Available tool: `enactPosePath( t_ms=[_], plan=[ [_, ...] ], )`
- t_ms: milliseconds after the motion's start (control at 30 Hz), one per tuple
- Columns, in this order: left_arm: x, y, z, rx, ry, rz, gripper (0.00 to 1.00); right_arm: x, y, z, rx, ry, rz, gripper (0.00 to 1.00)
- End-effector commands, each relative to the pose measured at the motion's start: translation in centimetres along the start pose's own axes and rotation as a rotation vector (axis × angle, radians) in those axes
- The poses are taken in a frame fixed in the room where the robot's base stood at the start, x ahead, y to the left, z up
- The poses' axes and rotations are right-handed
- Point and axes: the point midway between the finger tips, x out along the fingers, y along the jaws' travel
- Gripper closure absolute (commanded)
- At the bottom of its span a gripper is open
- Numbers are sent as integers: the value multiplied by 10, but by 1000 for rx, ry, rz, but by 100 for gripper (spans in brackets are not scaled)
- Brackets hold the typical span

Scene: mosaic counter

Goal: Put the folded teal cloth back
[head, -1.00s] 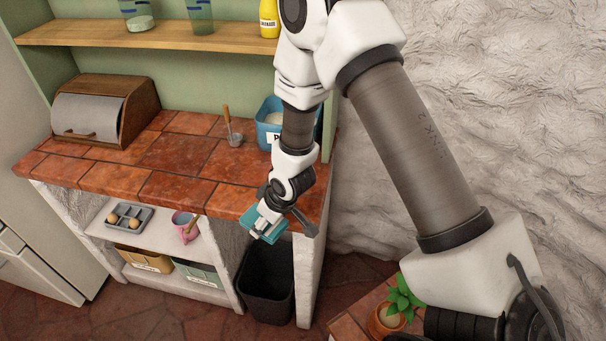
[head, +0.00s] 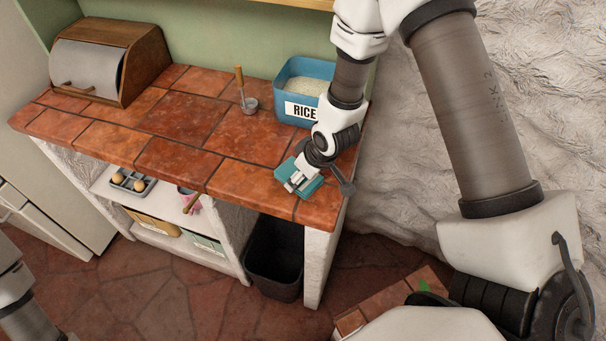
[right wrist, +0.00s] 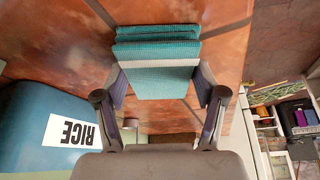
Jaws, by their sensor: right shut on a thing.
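The folded teal cloth (head: 312,187), with a white stripe, is at the right front part of the tiled counter (head: 178,157). My right gripper (head: 299,180) is shut on it. In the right wrist view, the folded layers of the cloth (right wrist: 157,50) show between the two fingers of my right gripper (right wrist: 160,82), with counter tiles behind. I cannot tell whether the cloth touches the counter or hangs just above it. My left gripper is out of view; only part of my left arm shows at the lower left.
A blue rice tub (head: 304,87) stands close behind my right gripper. A scoop with a wooden handle (head: 246,95) is left of it, and a wooden bread box (head: 113,62) is at the far left. Middle tiles are clear. A dark bin (head: 273,262) stands below the counter.

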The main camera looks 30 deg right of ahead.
Motion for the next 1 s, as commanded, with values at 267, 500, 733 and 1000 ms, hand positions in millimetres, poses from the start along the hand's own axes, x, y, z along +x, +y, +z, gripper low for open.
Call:
enactPosePath(
  t_ms=[267, 500, 733, 1000],
  plan=[
    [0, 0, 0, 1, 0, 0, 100, 1, 0, 0, 1, 0, 0, 5],
    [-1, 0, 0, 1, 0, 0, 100, -1, 0, 0, 1, 0, 0, 5],
    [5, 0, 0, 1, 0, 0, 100, -33, 0, -1, 3, 4, -1, 5],
    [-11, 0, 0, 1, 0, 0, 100, -107, 0, -4, 6, 3, -2, 5]
  ],
)
